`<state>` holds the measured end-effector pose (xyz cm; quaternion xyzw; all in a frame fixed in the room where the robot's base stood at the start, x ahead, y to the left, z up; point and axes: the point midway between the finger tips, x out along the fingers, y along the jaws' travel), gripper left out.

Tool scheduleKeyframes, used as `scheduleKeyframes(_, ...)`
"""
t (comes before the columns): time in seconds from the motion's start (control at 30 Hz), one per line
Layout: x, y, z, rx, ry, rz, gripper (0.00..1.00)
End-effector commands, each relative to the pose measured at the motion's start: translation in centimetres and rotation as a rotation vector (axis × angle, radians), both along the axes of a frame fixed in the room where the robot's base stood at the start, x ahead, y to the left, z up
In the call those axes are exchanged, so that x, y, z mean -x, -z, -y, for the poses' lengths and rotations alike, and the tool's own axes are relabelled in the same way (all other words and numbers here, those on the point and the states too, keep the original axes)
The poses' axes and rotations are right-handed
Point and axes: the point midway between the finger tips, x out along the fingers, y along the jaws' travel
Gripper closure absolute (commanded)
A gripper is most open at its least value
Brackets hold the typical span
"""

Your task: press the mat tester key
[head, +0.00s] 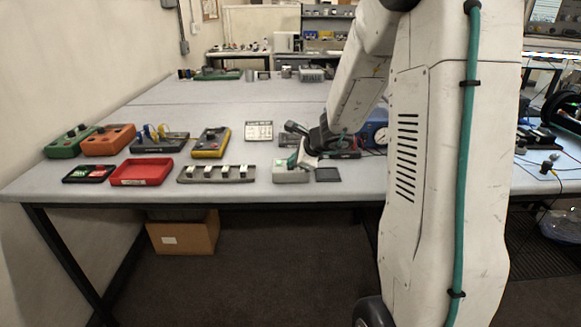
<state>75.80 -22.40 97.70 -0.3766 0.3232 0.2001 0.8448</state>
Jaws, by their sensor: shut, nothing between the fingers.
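My gripper (296,163) is small in the head view and reaches down at the table's front edge, just over a pale grey-green box (290,177). It is shut with nothing held. Its tip is at or close above the box's top; I cannot tell whether it touches. A flat dark pad (328,175) lies just right of the box. The box may be the mat tester, but no label is readable. Its key cannot be made out, and the gripper covers part of the box's top.
Left of the box stand a grey rack with white blocks (216,178), a red tray (142,181) and a dark tray (90,174). Behind are a yellow device (211,142), an orange box (108,140) and a green box (70,141). The table's middle is clear.

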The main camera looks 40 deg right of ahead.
Motion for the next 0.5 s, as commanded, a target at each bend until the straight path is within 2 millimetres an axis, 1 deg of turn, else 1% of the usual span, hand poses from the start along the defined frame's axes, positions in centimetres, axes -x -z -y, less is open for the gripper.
scheduleKeyframes(0.3, 0.0, -0.1, 0.0, 0.0, 0.0, 0.0, 1.0)
scheduleKeyframes(0.5, 0.0, -1.0, 0.0, 0.001, 0.0, 0.002, 1.0)
